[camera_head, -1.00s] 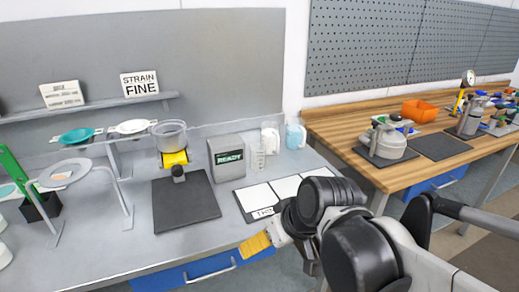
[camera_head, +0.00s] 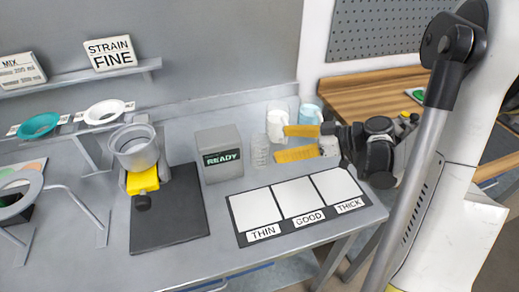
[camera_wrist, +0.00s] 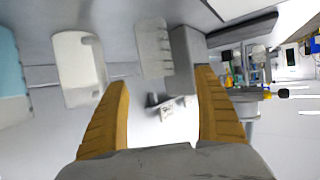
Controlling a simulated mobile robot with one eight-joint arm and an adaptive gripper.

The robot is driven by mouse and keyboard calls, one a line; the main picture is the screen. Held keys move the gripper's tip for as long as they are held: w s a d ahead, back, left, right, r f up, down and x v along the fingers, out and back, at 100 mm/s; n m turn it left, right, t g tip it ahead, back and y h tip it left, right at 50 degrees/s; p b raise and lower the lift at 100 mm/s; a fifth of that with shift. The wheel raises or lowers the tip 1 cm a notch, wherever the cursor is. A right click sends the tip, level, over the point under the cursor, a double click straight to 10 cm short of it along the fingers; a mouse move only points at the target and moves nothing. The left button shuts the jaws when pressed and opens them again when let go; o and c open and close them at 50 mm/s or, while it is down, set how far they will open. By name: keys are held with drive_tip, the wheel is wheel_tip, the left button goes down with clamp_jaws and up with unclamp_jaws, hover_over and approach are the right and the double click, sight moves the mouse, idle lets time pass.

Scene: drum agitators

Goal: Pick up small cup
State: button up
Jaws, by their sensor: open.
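A small clear cup with graduation marks (camera_head: 261,152) stands on the grey bench, just right of the READY box. It also shows in the wrist view (camera_wrist: 153,48), between and beyond my fingertips. My gripper (camera_head: 282,143) is over the bench to the right of the cup, with its yellow fingers spread and pointing left towards it. In the wrist view the gripper (camera_wrist: 163,80) is open, with nothing held between the fingers.
A grey READY box (camera_head: 220,154) stands left of the cup. A white jug (camera_head: 277,125) and a pale blue jug (camera_head: 309,114) stand close behind my fingers. The THIN, GOOD, THICK mat (camera_head: 237,217) in front is bare.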

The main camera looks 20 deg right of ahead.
sight(261, 145)
drive_tip(key=x, duration=0.2)
drive_tip(key=b+x, duration=0.1)
drive_tip(key=x, duration=0.1)
drive_tip(key=b+x, duration=0.1)
drive_tip(key=x, duration=0.1)
drive_tip(key=shift+w+a+f, duration=0.1)
drive_tip(key=shift+w+f, duration=0.15)
drive_tip(key=shift+f, duration=0.2)
drive_tip(key=shift+w+a+b, duration=0.3)
drive_tip(key=c, duration=1)
